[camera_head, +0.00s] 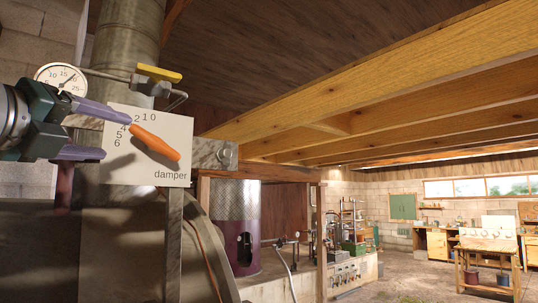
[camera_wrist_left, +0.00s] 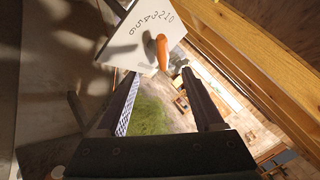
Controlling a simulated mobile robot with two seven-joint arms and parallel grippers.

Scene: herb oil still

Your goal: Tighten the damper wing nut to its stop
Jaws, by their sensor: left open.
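The damper plate (camera_head: 150,177) is a white square marked "damper" with a curved number scale. It also shows at the top of the left wrist view (camera_wrist_left: 133,47). An orange lever (camera_head: 155,142) crosses it, pointing down to the right; the lever also shows in the left wrist view (camera_wrist_left: 162,52). A small round metal fitting (camera_head: 225,154) sits on a grey bracket right of the plate. My left gripper (camera_head: 117,135) is open and empty, its fingers apart in front of the plate's left part.
A dial gauge (camera_head: 61,78) and a yellow-handled valve (camera_head: 159,73) on thin pipe are close above my left gripper. A wide metal flue (camera_head: 127,45) rises behind. Wooden beams (camera_head: 380,85) run overhead. A workbench (camera_head: 487,255) stands far right, with open floor before it.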

